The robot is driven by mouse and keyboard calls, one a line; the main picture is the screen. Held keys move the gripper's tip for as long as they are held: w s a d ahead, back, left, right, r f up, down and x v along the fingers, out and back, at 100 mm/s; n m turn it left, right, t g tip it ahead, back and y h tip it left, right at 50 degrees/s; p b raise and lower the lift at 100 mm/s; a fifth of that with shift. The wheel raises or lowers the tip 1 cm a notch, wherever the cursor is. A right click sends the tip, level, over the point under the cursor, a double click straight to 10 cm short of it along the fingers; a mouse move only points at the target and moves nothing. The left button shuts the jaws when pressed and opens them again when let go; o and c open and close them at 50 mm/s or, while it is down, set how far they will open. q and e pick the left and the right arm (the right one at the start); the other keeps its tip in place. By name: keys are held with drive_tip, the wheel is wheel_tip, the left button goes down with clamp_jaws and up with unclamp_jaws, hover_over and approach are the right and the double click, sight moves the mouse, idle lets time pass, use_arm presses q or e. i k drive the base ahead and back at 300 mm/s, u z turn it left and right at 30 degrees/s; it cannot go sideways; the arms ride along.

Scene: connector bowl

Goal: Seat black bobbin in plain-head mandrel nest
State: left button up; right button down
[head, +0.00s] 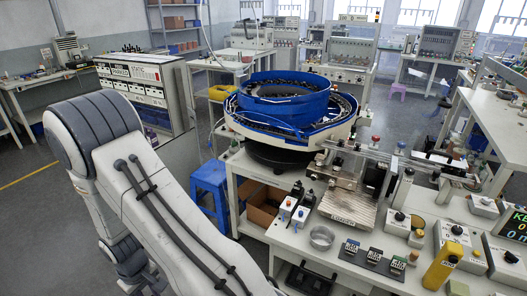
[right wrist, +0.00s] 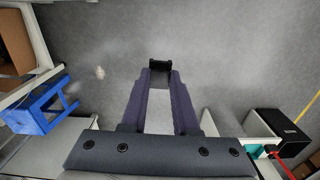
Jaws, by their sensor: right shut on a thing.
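My right gripper (right wrist: 160,78) is shut on a small black piece (right wrist: 160,65) in the right wrist view. The piece sits between the fingertips and looks like the black bobbin, with wider ends. It is held in the air with only grey floor behind it. Neither gripper shows in the head view, where a large grey and white arm link of mine fills the lower left. Several small fixtures stand on a dark mat (head: 372,262) on the workbench in the head view. I cannot tell which of them, if any, is the plain-head mandrel nest.
The white workbench (head: 330,268) carries a blue bowl feeder (head: 285,100), a metal plate (head: 347,206), a clear round dish (head: 321,238), control boxes and a yellow post (head: 442,265). A blue stool (head: 210,186) stands beside it; the stool also shows in the right wrist view (right wrist: 40,105).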

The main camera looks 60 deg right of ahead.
sight(321, 157)
drive_tip(key=z, duration=0.35)
drive_tip(key=i, duration=1.05)
drive_tip(key=z, duration=1.1)
drive_tip(key=i, duration=0.5)
drive_tip(key=z, duration=0.4)
